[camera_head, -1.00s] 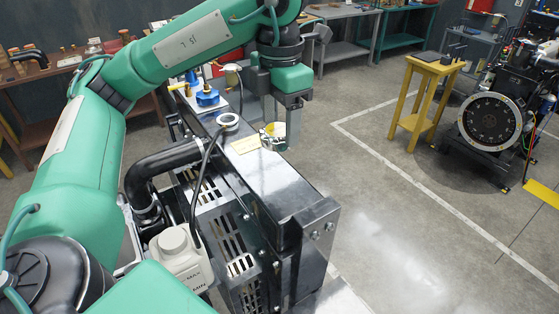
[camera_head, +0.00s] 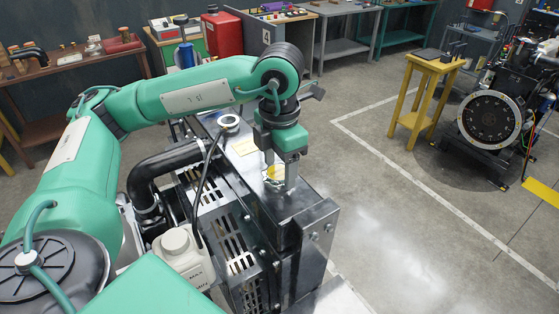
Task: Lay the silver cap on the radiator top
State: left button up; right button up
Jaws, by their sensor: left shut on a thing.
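My left gripper (camera_head: 281,175) reaches down from above, over the near part of the radiator top (camera_head: 262,200). It is shut on the silver cap (camera_head: 273,177), which shows as a small silver and yellow piece at the fingertips, partly hidden by the fingers. The cap is over or on the dark, glossy radiator top; I cannot tell whether it touches. The open filler neck (camera_head: 228,122), a pale ring, is farther back on the top. My right gripper is not in view.
A pale yellow label (camera_head: 244,146) lies on the radiator top behind the gripper. A black hose (camera_head: 160,165) and a white reservoir (camera_head: 180,252) stand at its left. A yellow stool (camera_head: 422,98) and another engine (camera_head: 492,120) are off to the right, with open floor between.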

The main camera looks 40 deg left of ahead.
pick_arm(q)
jog(key=shift+f, duration=0.1)
jog(key=o, duration=1.3)
jog(key=shift+o, duration=1.1)
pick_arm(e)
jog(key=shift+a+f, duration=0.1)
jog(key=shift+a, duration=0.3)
